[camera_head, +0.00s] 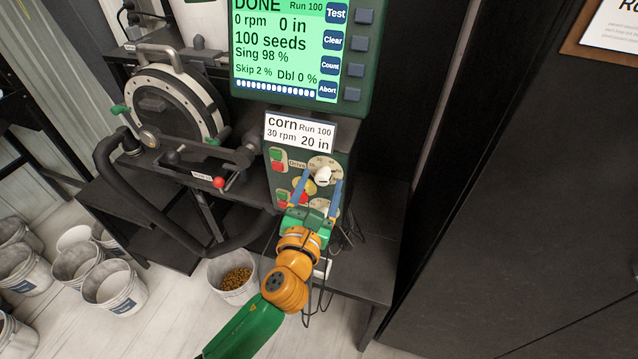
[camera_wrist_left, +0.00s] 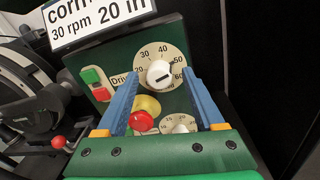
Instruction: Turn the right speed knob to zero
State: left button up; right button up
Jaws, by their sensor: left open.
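The green control panel (camera_head: 283,192) carries a white knob (camera_head: 322,175) on a round dial marked 20 to 60. The knob also shows in the left wrist view (camera_wrist_left: 159,74), with a dark mark on its upper right side toward 50. A second white knob (camera_wrist_left: 180,129) sits on a smaller dial below, partly hidden by my gripper in the head view. My left gripper (camera_head: 320,176) is open; its blue fingers (camera_wrist_left: 160,77) point at the upper knob, one on each side in the picture. Contact cannot be told. My right gripper is not in view.
A red button (camera_wrist_left: 141,121) on a yellow disc and green and red switches (camera_head: 277,159) lie left of the knobs. A label card (camera_head: 299,132) and a green screen (camera_head: 285,50) stand above. A black hose (camera_head: 145,205) and seed-meter disc (camera_head: 172,103) are left.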

pick_arm(q)
jog(key=shift+s, duration=0.1)
grip_shut()
